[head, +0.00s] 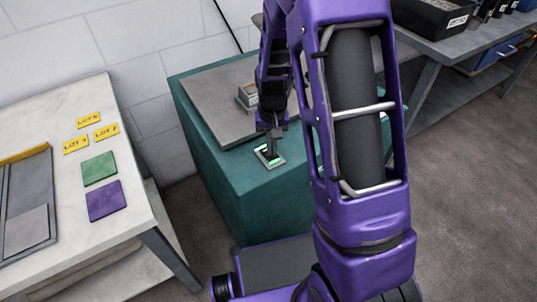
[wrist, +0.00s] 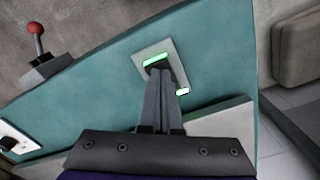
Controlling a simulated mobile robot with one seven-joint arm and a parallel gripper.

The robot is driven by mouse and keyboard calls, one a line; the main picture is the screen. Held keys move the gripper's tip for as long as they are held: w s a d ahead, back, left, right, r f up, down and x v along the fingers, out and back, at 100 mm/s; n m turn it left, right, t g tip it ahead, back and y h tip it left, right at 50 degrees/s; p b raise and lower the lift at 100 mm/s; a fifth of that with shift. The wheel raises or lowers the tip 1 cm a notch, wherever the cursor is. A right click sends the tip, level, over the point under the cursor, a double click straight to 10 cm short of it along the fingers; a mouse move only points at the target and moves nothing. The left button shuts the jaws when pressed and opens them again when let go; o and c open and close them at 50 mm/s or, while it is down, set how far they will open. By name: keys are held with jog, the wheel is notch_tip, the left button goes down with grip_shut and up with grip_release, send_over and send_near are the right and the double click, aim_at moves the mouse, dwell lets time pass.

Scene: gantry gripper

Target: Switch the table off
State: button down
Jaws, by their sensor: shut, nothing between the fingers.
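The teal table (head: 215,175) is a block with a grey plate on top. In the head view the switch plate (head: 261,160) shows green beside my fingers. My gripper (head: 272,152) is shut and empty, with its fingertips over the switch. In the wrist view my gripper (wrist: 157,72) hides part of the dark switch body below the lit strip. I cannot tell whether the tips touch it.
A lever with a red knob (wrist: 35,28) and another white-edged panel (wrist: 15,140) are on the teal top. A grey slab (head: 215,100) carries a small box (head: 246,95). A white bench (head: 120,160) stands left; a grey bench (head: 450,45) stands at the back right.

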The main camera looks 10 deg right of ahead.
jog(key=shift+f, duration=0.35)
jog(key=shift+r+p, duration=2.65)
jog(key=shift+r, duration=0.9)
